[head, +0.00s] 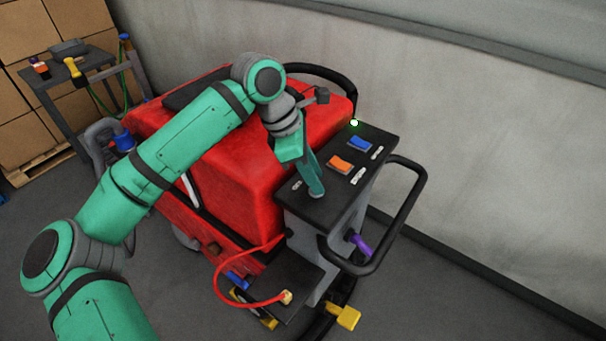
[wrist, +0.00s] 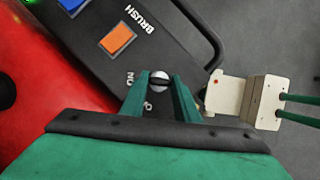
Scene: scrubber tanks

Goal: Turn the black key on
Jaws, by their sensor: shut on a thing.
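The black key (wrist: 159,81) sits in a round silver lock on the dark control panel (wrist: 110,68). In the wrist view the key shows as a dark bar lying roughly crosswise between the fingertips. My gripper (wrist: 160,77) is shut on it, one finger on each side. A white "ON" label lies left of the lock; another label below is partly hidden by a finger. In the head view my gripper (head: 317,193) reaches down to the near end of the panel (head: 345,190) and hides the key.
The panel carries an orange switch (head: 341,164), a blue switch (head: 360,144) and a lit green lamp (head: 354,123). A black handle loop (head: 408,205) rises right of it. The red machine body (head: 240,180) stands left. A beige connector (wrist: 230,95) is close to my right finger in the wrist view.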

